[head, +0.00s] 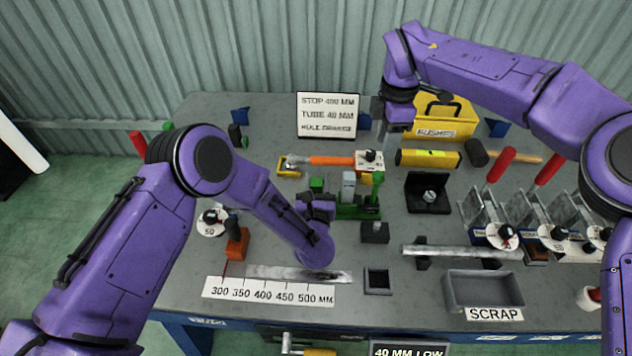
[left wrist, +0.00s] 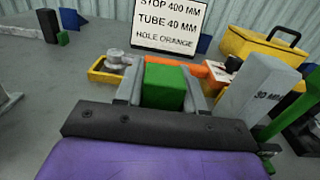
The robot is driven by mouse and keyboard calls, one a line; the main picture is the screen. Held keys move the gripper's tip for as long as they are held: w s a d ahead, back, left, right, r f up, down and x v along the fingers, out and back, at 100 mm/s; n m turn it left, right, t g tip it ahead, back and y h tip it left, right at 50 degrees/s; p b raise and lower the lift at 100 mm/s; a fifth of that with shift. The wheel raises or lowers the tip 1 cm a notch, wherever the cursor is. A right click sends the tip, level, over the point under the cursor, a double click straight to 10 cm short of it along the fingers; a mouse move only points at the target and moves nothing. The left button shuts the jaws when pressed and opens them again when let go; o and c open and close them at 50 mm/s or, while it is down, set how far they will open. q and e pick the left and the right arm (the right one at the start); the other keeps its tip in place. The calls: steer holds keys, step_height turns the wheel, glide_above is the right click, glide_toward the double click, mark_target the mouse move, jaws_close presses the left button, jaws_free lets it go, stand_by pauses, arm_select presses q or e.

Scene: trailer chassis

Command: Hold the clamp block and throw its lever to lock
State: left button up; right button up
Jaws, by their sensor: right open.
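A green clamp fixture (head: 357,211) stands mid-table with an upright grey post (head: 348,187) and a green lever (head: 379,190) on its right side. A green block (left wrist: 164,86) stands to the left of the post; its top shows in the head view (head: 316,184). My left gripper (left wrist: 163,92) has its grey fingers against both sides of this block and looks shut on it. In the head view, my left wrist hides the block's lower part. My right gripper (head: 383,134) is open and empty, hanging behind and above the fixture, apart from the lever.
A black block (head: 374,232) is in front. An orange block (head: 237,241) stands by the ruler (head: 268,291). A scrap tray (head: 484,290) is front right.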

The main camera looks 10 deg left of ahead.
arm_select(q)
jaws_close()
arm_select(e)
steer(key=shift+r, duration=0.1)
steer(key=c, duration=0.4)
steer(key=shift+s+a+r, duration=0.15)
steer(key=shift+a+r, duration=0.25)
steer(key=shift+r, duration=0.35)
jaws_close()
steer(key=s+a+n+t+h, duration=0.1)
steer(key=s+a+n, duration=0.2)
steer(key=n, duration=0.9)
steer(key=s+a+f+n+t+h, duration=0.1)
steer(key=s+n, duration=0.4)
steer(key=n, duration=0.7)
steer(key=shift+s+a+f+t, duration=0.2)
steer(key=shift+s+a+t, duration=0.3)
steer(key=shift+a, duration=0.55)
steer(key=shift+w, duration=0.15)
